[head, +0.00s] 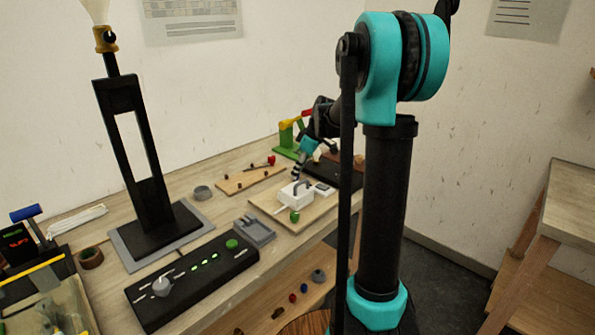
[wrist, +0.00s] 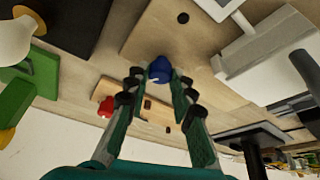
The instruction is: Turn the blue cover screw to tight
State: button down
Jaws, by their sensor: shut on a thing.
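The blue cover screw (wrist: 159,69) shows in the wrist view as a round blue head between my fingertips. My gripper (wrist: 158,82) is shut on it, one dark-padded finger on each side. In the head view my gripper (head: 298,170) points down at the back of a white box (head: 296,195) with a grey handle, which lies on a wooden board (head: 266,203). The box also shows at the right of the wrist view (wrist: 262,62). I cannot make out the blue screw in the head view, and its shaft and how deep it sits are hidden.
A green knob (head: 294,216) is at the board's front. Behind stand a smaller board (head: 236,184) with a red-ended part and a green stand (head: 286,140). A black control panel (head: 190,279) and a tall lamp (head: 153,190) are to the left.

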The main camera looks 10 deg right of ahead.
jog(key=m+t+h, duration=0.1)
jog(key=m, duration=0.3)
jog(key=shift+s+a+m, duration=0.1)
jog(key=shift+s+m, duration=0.05)
jog(key=shift+m, duration=0.25)
jog(key=m+h, duration=0.1)
jog(key=m, duration=0.1)
jog(key=m+t+h, duration=0.1)
jog(key=m, duration=0.2)
jog(key=shift+a, duration=0.2)
jog(key=m+h, duration=0.1)
jog(key=m, duration=0.3)
jog(key=shift+a+m+h, duration=0.15)
jog(key=shift+m+h, duration=0.25)
jog(key=m+h, duration=0.1)
jog(key=m, duration=0.3)
jog(key=shift+a+m+g+h, duration=0.1)
jog(key=shift+m+g+h, duration=0.2)
jog(key=shift+m+h, duration=0.1)
jog(key=c, duration=1.3)
grip_release()
jog(key=shift+r, duration=0.1)
